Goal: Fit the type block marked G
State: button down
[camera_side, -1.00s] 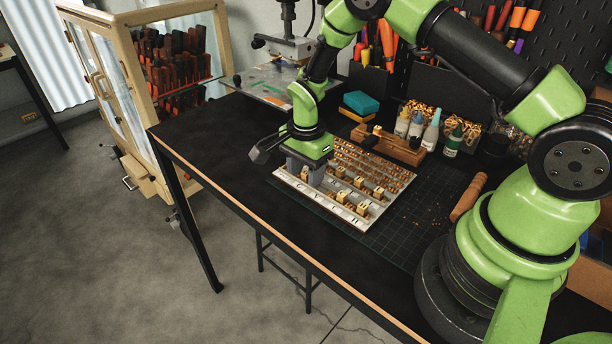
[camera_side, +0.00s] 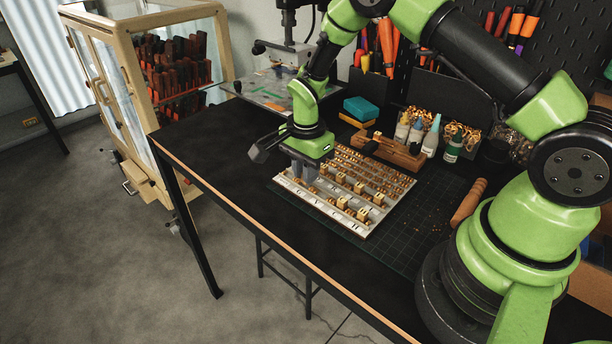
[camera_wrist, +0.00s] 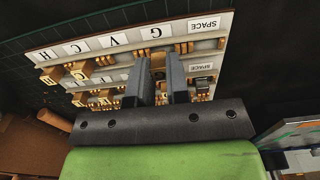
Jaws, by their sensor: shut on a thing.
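The type tray (camera_side: 352,226) lies on the bench, with rows of brass blocks and letter labels along its near edge. My gripper (camera_side: 305,172) is over the tray's left end, fingers pointing down. In the wrist view my gripper (camera_wrist: 160,72) has its fingers close together on a brass type block (camera_wrist: 158,62), which they partly hide. The block's letter is not readable. The label G (camera_wrist: 156,32) is just beyond the fingertips, near the row with the SPACE label (camera_wrist: 204,23). I cannot tell whether the block touches the tray.
Other brass blocks (camera_wrist: 77,71) stand in the rows on the G label's left. Behind the tray are a wooden holder (camera_side: 392,150), bottles (camera_side: 431,137) and a teal block (camera_side: 361,107). A wooden-handled tool (camera_side: 468,202) lies right. The bench's left part is clear.

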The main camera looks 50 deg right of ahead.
notch_tip(320, 180, up, 8)
jog(key=d, duration=0.1)
jog(key=s+d, duration=0.2)
jog(key=d, duration=0.9)
jog(key=s+d, duration=0.3)
jog(key=d, duration=0.7)
jog(key=shift+d, duration=0.35)
jog(key=shift+f, duration=0.7)
jog(key=shift+f, duration=0.1)
jog(key=shift+f, duration=1.75)
jog(key=shift+f, duration=0.55)
